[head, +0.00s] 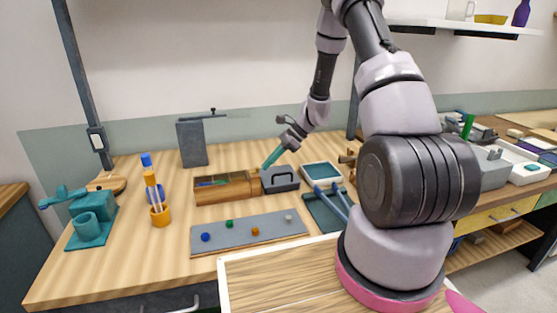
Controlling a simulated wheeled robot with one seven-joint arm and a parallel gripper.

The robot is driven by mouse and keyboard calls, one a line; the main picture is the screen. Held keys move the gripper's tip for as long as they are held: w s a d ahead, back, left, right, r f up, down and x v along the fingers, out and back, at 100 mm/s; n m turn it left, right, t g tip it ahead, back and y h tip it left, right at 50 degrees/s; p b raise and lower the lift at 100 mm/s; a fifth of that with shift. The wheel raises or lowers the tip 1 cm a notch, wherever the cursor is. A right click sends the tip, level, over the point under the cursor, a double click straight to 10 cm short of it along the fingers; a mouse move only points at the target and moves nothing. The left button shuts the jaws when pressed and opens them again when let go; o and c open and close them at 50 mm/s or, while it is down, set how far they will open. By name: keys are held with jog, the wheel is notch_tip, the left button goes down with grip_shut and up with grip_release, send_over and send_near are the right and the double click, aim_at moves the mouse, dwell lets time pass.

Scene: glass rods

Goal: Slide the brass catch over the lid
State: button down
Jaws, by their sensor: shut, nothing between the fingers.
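A wooden box (225,197) stands on the bench left of centre, with coloured pieces showing in its top left part. A dark grey block with a looped handle (281,181) is at its right end; I cannot tell whether they touch. I cannot make out the brass catch for certain, nor which part is the lid. My gripper (285,141) is above and behind the grey block, small in view, and shut with nothing in it. A slanted teal bar (273,155) lies in line just below it; I cannot tell whether it is part of the gripper.
A grey board with coloured knobs (240,232) lies in front of the box. An orange cup with upright rods (160,215) and a teal device (92,228) stand to the left. A grey upright panel (192,144) is behind. A teal-topped scale-like device (321,172) is to the right.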

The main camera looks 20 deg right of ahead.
jog(key=shift+a, duration=0.25)
jog(key=shift+a, duration=1.1)
jog(key=shift+d, duration=0.1)
